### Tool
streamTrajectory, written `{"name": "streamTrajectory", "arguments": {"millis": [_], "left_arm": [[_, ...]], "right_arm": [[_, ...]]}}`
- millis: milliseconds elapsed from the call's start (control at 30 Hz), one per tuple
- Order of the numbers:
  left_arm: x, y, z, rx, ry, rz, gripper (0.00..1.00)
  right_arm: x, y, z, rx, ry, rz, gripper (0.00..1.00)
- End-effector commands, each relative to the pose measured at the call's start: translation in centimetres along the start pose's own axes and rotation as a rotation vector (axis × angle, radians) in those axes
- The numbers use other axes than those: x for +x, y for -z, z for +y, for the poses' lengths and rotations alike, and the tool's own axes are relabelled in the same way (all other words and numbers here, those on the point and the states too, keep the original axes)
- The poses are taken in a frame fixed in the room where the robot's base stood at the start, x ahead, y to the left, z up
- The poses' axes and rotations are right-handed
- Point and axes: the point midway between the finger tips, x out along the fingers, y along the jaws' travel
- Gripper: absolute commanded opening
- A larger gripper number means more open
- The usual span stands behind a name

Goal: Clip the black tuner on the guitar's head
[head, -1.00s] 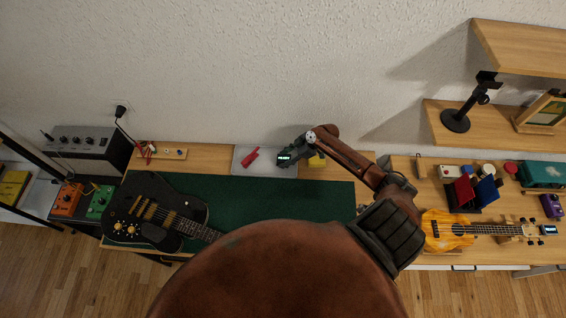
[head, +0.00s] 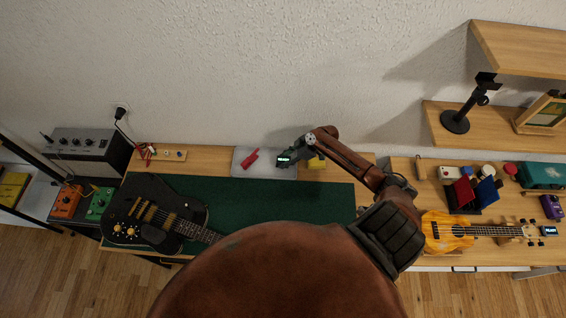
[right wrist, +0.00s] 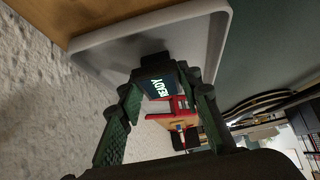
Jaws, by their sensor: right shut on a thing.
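The black tuner (head: 284,160) has a lit screen and is at the tip of my right gripper (head: 291,157), over the grey tray at the back of the bench. In the right wrist view the tuner (right wrist: 158,86) reads "READY" and sits between the two fingers of my right gripper (right wrist: 161,79), which is shut on it. The black guitar (head: 150,212) lies on the green mat at the left, its neck running right. The guitar's head is hidden behind my own body. My left gripper is not in view.
The grey tray (head: 240,168) also holds a red object (head: 250,158). The green mat (head: 290,202) has clear room behind the guitar's neck. A ukulele (head: 450,231) lies on the right bench, with a second lit device (head: 549,231) near its head. A yellow object (head: 316,162) is beside the tray.

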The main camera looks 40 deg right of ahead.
Motion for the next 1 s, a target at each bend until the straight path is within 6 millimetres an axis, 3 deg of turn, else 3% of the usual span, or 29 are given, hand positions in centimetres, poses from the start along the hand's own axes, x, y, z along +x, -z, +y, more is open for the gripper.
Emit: {"name": "streamTrajectory", "arguments": {"millis": [267,1000], "left_arm": [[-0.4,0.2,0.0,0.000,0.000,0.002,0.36],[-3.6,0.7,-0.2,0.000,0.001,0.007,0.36]], "right_arm": [[-0.4,0.3,0.0,-0.001,-0.001,0.000,0.09],[-3.7,2.9,0.0,-0.001,0.000,0.000,0.09]]}}
